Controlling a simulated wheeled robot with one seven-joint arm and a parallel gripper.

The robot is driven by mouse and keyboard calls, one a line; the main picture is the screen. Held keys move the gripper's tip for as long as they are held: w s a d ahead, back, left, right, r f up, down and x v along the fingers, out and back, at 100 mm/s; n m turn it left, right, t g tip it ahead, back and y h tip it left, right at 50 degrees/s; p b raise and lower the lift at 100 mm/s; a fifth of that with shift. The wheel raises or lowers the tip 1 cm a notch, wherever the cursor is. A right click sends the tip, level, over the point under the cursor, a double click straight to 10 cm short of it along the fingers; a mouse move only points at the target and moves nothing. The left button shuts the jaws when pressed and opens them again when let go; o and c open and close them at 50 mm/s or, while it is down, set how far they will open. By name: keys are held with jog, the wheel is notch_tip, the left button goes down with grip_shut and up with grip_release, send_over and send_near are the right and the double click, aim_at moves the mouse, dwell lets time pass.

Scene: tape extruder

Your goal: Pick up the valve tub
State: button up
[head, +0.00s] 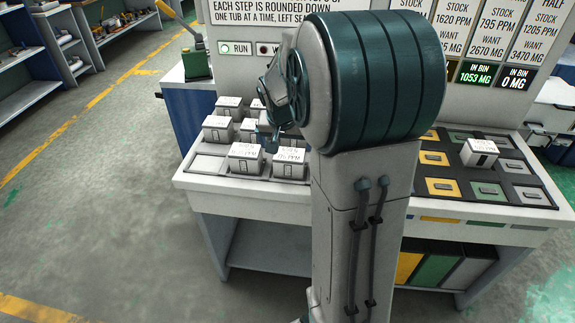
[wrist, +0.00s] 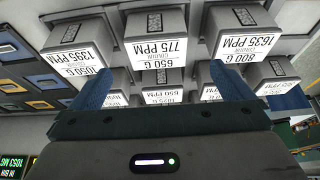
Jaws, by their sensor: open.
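Several grey tubs with white labels stand in a tray (head: 205,163) on the bench left of my arm. No label that I can read says valve, so I cannot tell which is the valve tub. My gripper (head: 268,138) is above the tubs in the head view, partly hidden by my arm. In the wrist view my gripper (wrist: 155,75) is open, its two blue fingers apart with no tub clearly held. A tub marked 650 G 775 PPM (wrist: 155,25) lies just beyond the fingertips. Tubs marked 1395 PPM (wrist: 75,40) and 800 G 1635 PPM (wrist: 235,30) flank it.
One tub (head: 479,153) stands on a dark panel (head: 520,170) with yellow, green and grey squares at the right. A green lever device (head: 195,65) stands behind left. A sign board rises behind the bench. The floor at left is clear.

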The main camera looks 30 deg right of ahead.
aim_at(287, 156)
jog(key=x, duration=0.6)
jog(key=shift+s+b+x, duration=0.15)
jog(key=shift+b+x, duration=0.05)
jog(key=shift+x, duration=1.1)
jog(key=shift+s+b+x, duration=0.15)
jog(key=shift+b+x, duration=0.05)
jog(key=shift+x, duration=1.1)
jog(key=c, duration=1.3)
